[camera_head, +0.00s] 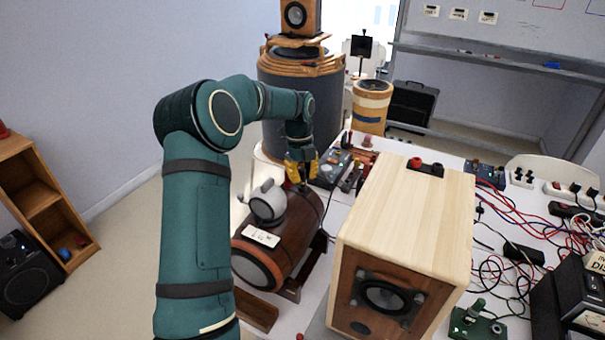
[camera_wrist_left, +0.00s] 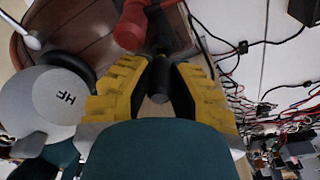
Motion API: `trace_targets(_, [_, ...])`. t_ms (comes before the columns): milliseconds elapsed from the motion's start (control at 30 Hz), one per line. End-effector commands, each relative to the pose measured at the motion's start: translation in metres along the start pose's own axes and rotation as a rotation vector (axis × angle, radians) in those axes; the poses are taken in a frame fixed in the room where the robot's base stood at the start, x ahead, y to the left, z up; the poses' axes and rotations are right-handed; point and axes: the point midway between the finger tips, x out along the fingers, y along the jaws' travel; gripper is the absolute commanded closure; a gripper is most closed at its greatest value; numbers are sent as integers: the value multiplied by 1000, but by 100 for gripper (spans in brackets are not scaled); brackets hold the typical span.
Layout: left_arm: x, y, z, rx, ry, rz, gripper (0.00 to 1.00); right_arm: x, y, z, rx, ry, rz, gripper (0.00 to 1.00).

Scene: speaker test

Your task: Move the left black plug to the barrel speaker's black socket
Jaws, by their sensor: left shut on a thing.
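The barrel speaker (camera_head: 298,231) lies on its side on the white table, its brown wooden body also filling the top left of the left wrist view (camera_wrist_left: 95,25). My left gripper (camera_head: 303,183) is over the barrel's far right end, with its yellow fingers pointing down. In the left wrist view the fingers are shut on a black plug (camera_wrist_left: 157,78). A red cylindrical connector (camera_wrist_left: 130,27) is just beside the fingertips, at the barrel's edge. The black socket is hard to make out behind the plug and fingers; I cannot tell whether the plug touches it. My right gripper is not in view.
A grey round-bodied object (camera_head: 268,203) sits on the barrel, close to my left gripper. A pale wooden box speaker (camera_head: 405,215) with red and black terminals (camera_head: 425,166) stands right of it. Tangled cables (camera_head: 515,255) cover the table's right side.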

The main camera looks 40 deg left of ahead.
Motion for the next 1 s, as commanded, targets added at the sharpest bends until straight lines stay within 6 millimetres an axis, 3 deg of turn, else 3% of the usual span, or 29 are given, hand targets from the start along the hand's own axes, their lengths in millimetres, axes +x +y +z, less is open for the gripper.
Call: trace_targets(1000, [1,0,0,0,0,0,100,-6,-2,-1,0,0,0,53])
